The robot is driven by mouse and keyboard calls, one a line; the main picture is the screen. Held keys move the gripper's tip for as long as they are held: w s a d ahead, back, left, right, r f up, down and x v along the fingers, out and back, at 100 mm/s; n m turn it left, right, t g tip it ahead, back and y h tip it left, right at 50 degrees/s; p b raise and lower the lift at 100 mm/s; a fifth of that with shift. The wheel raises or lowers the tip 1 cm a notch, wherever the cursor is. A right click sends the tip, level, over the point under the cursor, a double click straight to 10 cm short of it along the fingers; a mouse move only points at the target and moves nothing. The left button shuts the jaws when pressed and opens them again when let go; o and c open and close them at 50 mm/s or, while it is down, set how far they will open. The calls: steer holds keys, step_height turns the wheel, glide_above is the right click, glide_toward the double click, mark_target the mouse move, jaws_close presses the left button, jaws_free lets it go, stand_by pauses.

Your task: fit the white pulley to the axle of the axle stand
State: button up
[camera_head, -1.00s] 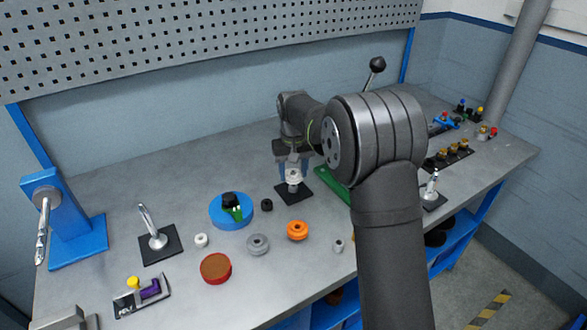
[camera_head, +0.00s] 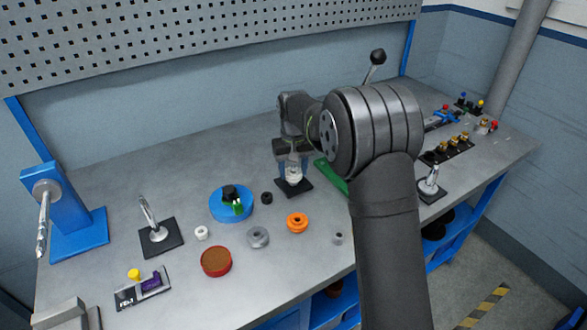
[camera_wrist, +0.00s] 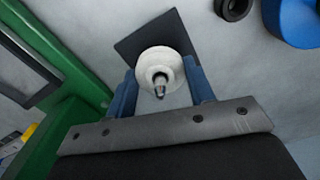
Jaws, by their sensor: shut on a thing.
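The white pulley (camera_wrist: 146,63) is between the two blue fingers of my gripper (camera_wrist: 160,88), which is shut on it. In the wrist view the metal tip of the axle (camera_wrist: 160,84) shows inside the pulley's hole, so the pulley is around the axle. The axle stand's black square base (camera_wrist: 138,38) shows beyond the pulley. In the head view my gripper (camera_head: 293,165) points down over the base (camera_head: 303,188), with the white pulley (camera_head: 293,178) low between its fingers. I cannot tell how closely the pulley sits to the base.
A green piece (camera_head: 328,174) lies close at the gripper's right. A black ring (camera_head: 267,198), a blue disc (camera_head: 217,206), an orange pulley (camera_head: 297,223) and a grey pulley (camera_head: 258,237) lie in front and left. Another axle stand (camera_head: 160,236) stands further left.

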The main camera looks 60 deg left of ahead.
steer(key=shift+f, duration=0.15)
steer(key=shift+f, duration=0.35)
steer(key=shift+f, duration=0.15)
steer(key=o, duration=1.1)
steer(key=shift+c, duration=0.2)
step_height(320, 180, up, 18)
steer(key=shift+f, duration=0.2)
steer(key=shift+f, duration=0.15)
